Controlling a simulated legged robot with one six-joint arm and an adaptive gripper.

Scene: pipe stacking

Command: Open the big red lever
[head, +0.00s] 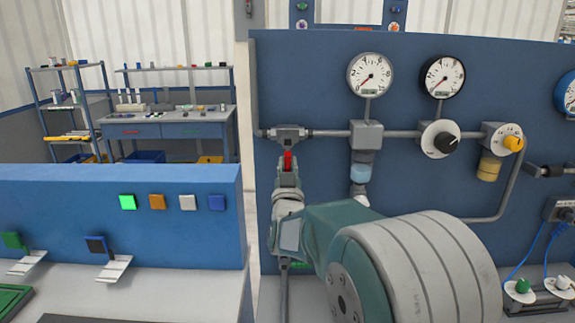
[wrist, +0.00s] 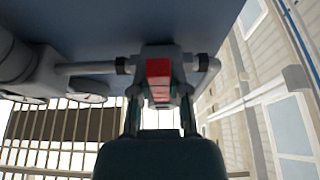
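The red lever (head: 288,160) hangs down below a grey valve fitting (head: 290,134) at the left end of the pipe on the blue panel. It shows in the wrist view (wrist: 158,80), near the middle. My gripper (head: 288,178) is just below the lever in the head view, pointing up at the panel. In the wrist view my gripper (wrist: 160,105) has one finger on each side of the lever, and the fingers look apart, with gaps beside it. Whether either finger touches the lever cannot be told. My forearm hides the lower panel in the head view.
Two round gauges (head: 370,74), a black knob (head: 445,143) and a yellow knob (head: 513,143) are on the panel to the right. A lower blue console (head: 110,235) with coloured buttons stands at left. A workbench (head: 170,125) and shelves are behind it.

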